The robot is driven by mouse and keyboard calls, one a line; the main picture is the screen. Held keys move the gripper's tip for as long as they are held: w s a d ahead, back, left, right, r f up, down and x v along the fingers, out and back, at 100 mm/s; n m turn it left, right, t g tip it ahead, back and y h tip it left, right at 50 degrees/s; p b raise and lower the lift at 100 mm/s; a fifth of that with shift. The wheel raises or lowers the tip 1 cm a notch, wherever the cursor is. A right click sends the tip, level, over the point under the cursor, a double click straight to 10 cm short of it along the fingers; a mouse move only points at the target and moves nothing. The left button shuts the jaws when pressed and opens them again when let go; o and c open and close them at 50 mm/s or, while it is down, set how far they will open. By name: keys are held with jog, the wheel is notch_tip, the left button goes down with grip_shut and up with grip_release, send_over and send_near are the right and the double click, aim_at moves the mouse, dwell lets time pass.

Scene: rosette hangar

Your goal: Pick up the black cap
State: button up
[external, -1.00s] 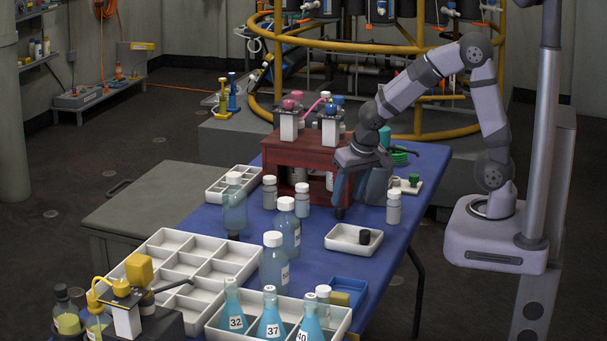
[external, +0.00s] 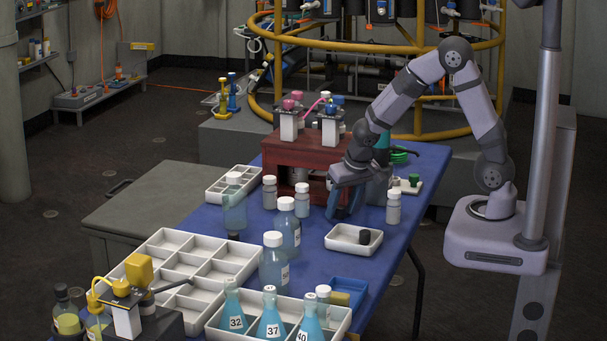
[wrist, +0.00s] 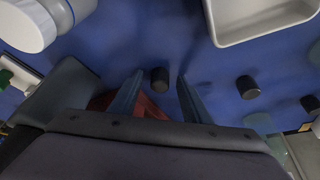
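My gripper (external: 344,212) is low over the blue table, in front of the dark red rack. In the wrist view its two blue fingers (wrist: 159,86) are open. A small black cap (wrist: 160,77) shows between the fingertips, with blue gaps on both sides. I cannot tell how far below the tips it is, and the gripper hides it in the external view. A second black cap (wrist: 248,88) stands on the table to the right in the wrist view, and a third dark cap (wrist: 310,103) is farther right. Another black cap (external: 364,237) sits in the small white tray (external: 341,247).
The white tray also shows at the wrist view's top right (wrist: 226,36). A white-capped bottle (external: 393,209) stands right of the gripper; larger bottles (external: 286,230) stand to the left. The red rack (external: 290,155) is close behind. Divided trays (external: 170,243) fill the near left.

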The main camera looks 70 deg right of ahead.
aim_at(342, 208)
grip_shut()
jog(key=shift+r, duration=0.1)
notch_tip(342, 208, up, 10)
jog(key=p, duration=0.2)
jog(key=s+a+f+n+y+p, duration=0.15)
jog(key=a+n+p, duration=0.4)
jog(key=a, duration=1.25)
jog(key=s+m+g+h, duration=0.1)
jog(key=m, duration=0.4)
jog(key=s+d+r+m+g+h, duration=0.1)
jog(key=m, duration=0.4)
jog(key=s+d+m+g+h, duration=0.1)
jog(key=m, duration=0.5)
jog(key=shift+s+d+r+g, duration=0.15)
jog(key=shift+s+r+g, duration=0.15)
jog(key=shift+s+r, duration=0.1)
